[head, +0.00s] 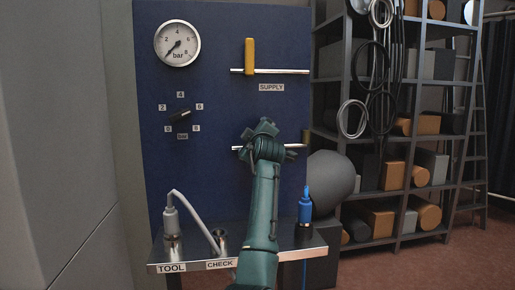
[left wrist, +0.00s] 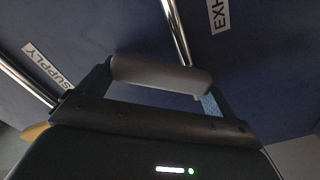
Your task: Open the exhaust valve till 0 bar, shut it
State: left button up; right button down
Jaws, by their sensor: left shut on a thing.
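The exhaust pipe (head: 240,148) runs across the lower blue panel. My left gripper (head: 265,135) is in front of it and hides the valve in the head view. In the left wrist view, the left gripper (left wrist: 160,80) is shut on a grey rounded bar (left wrist: 150,72), which looks like the exhaust valve handle. It lies across the pipe; its exact angle is unclear. The label beginning EXH (left wrist: 219,14) is partly cut off. The pressure gauge (head: 177,43) has its needle at lower left, near the zero end. My right gripper is not in view.
The yellow supply lever (head: 250,56) stands upright across its pipe. A dial knob (head: 179,114) sits left on the panel. The metal shelf (head: 290,246) below holds a grey hose connector (head: 171,221) and a blue-topped fitting (head: 305,205). A grey sphere (head: 332,178) is at right.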

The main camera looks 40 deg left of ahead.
pick_arm(q)
jog(key=n, duration=0.3)
jog(key=s+n, duration=0.1)
jog(key=shift+a+b, duration=0.3)
jog(key=shift+a, duration=0.1)
jog(key=shift+s+a+f+n, duration=0.1)
jog(key=shift+s+a+n, duration=0.05)
jog(key=shift+n, duration=0.6)
jog(key=shift+s+a+n, duration=0.15)
jog(key=shift+n, duration=0.6)
jog(key=o, duration=1.1)
jog(key=shift+s, duration=0.1)
jog(key=b+v, duration=0.1)
jog(key=v, duration=1.2)
